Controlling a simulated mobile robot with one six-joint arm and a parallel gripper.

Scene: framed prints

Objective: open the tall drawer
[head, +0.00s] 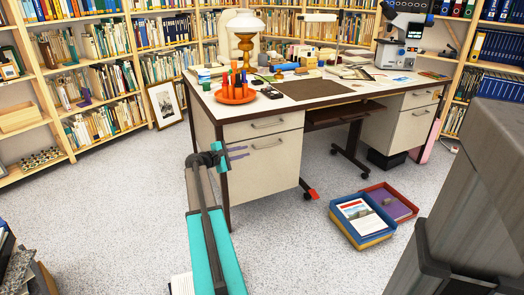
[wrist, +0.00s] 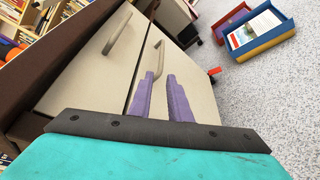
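The tall drawer (head: 265,172) is the large cream front below a shallow drawer in the desk's left pedestal; it looks closed. Its metal bar handle (head: 267,144) is near its top edge and also shows in the wrist view (wrist: 159,57). My gripper (head: 247,151) comes from the left at about handle height, near the handle's left end. In the wrist view, its two purple fingers (wrist: 160,76) are apart with a narrow gap, their tips close to the handle's near end. I cannot tell whether they touch it. Nothing is held.
The shallow drawer (head: 262,124) above has a similar handle (wrist: 117,33). A blue tray (head: 362,220) and a red tray (head: 389,203) lie on the floor right of the pedestal. A framed picture (head: 165,104) leans on the shelves. Floor in front of the drawer is clear.

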